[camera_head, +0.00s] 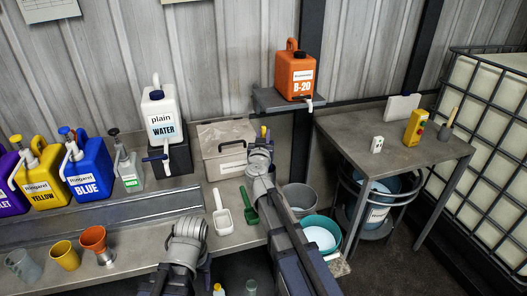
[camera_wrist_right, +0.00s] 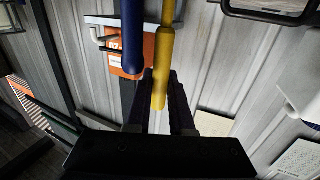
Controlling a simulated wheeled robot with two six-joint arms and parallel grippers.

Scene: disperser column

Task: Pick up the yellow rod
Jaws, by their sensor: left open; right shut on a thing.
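The yellow rod (camera_wrist_right: 164,60) runs down between the fingers of my right gripper (camera_wrist_right: 160,92) in the right wrist view. The gripper is shut on it. A blue rod (camera_wrist_right: 132,35) stands close beside the yellow one, to its left, outside the grip. In the head view only a small tip of the yellow rod (camera_head: 263,131) shows above my right wrist, in front of the pale lidded box. My right fingers are hidden there. My left gripper (camera_head: 186,232) is low over the bench front; its fingers are mostly hidden.
A white scoop (camera_head: 222,217) and a green scoop (camera_head: 249,206) lie near my right arm. Yellow (camera_head: 65,255) and orange (camera_head: 93,242) cups stand at the left. The water jug (camera_head: 160,112) and blue jug (camera_head: 88,168) stand behind. An orange B-20 canister (camera_head: 296,75) sits on a shelf.

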